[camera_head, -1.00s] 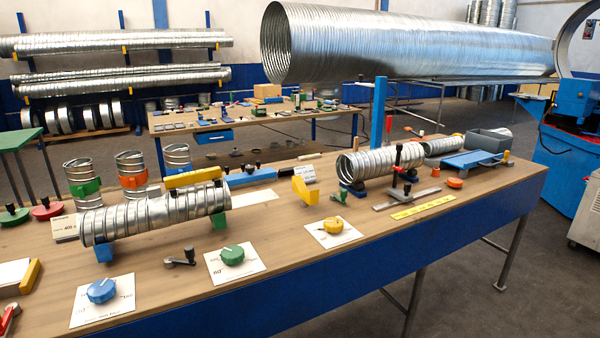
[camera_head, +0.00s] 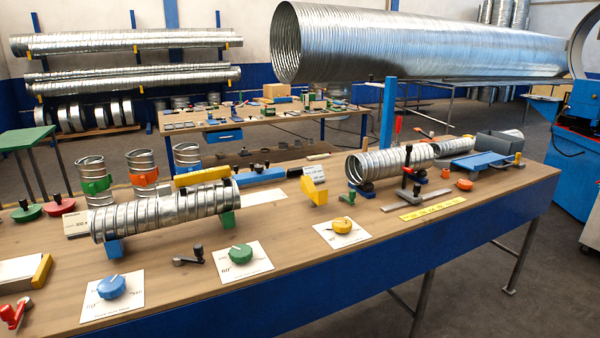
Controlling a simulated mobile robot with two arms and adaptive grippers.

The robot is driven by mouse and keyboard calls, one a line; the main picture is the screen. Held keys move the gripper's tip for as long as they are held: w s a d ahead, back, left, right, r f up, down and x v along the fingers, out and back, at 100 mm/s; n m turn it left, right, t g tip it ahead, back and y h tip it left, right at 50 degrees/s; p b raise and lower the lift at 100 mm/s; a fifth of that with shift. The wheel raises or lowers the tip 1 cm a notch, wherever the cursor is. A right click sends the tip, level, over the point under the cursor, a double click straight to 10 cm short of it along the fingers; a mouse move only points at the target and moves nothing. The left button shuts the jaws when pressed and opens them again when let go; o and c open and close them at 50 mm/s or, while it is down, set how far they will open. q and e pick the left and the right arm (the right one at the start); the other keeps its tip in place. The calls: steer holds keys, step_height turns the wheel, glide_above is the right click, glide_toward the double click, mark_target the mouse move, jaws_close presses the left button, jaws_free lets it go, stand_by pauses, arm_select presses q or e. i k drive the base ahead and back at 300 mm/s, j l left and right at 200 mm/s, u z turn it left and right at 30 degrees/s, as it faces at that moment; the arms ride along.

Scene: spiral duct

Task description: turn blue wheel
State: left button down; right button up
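The blue wheel (camera_head: 111,287) is a round blue knob with a pale pointer line on top. It sits on a white card (camera_head: 137,303) with markings, near the front left edge of the wooden bench. The card's lettering is too small to read. Neither of my grippers shows in the head view, and nothing touches the blue wheel.
A green knob (camera_head: 240,253) and a yellow knob (camera_head: 341,226) sit on similar cards to the right. A crank handle (camera_head: 188,256) lies between the blue and green knobs. A spiral duct (camera_head: 165,211) stands behind on supports. A red-handled tool (camera_head: 14,314) is at the left edge.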

mark_target(112, 286)
steer(key=u, duration=1.25)
